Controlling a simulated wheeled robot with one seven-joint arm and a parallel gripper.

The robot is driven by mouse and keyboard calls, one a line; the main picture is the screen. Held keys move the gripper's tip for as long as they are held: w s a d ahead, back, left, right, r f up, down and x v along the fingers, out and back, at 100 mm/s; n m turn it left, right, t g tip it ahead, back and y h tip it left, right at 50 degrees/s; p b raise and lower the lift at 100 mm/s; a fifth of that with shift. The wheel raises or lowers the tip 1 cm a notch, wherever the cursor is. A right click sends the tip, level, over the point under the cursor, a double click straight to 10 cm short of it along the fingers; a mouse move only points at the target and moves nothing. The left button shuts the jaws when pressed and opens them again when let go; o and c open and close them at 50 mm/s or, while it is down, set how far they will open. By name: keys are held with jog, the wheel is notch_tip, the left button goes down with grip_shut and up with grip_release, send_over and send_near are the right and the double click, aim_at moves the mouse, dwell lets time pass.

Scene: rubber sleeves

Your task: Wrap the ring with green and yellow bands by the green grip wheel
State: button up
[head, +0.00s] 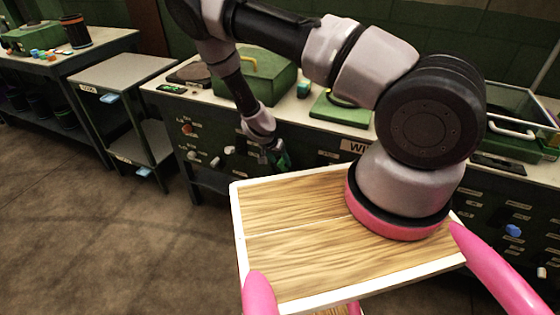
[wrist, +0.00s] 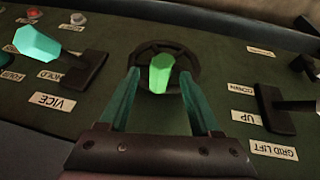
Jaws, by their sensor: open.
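In the wrist view a dark round wheel (wrist: 190,56) with a bright green grip (wrist: 161,73) is mounted on the dark green panel. My open gripper (wrist: 161,76) has its two teal fingers on either side of the green grip, apart from each other. I cannot tell whether either finger touches it. In the head view my gripper (head: 280,157) is at the bench's front panel, small and dark. The wheel is not clear there. I cannot make out a ring with green and yellow bands; my arm covers part of the bench top.
A lever labelled VICE with a teal knob (wrist: 37,43) is left of the wheel. A GRID LIFT lever (wrist: 275,108) is to the right. The bench holds a green box (head: 262,82) and a green plate (head: 338,112). A grey shelf cart (head: 125,70) stands left; open floor lies in front.

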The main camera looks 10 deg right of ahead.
jog(key=shift+w+d+f, duration=0.15)
jog(key=shift+f, duration=0.25)
grip_shut()
dwell(1.2)
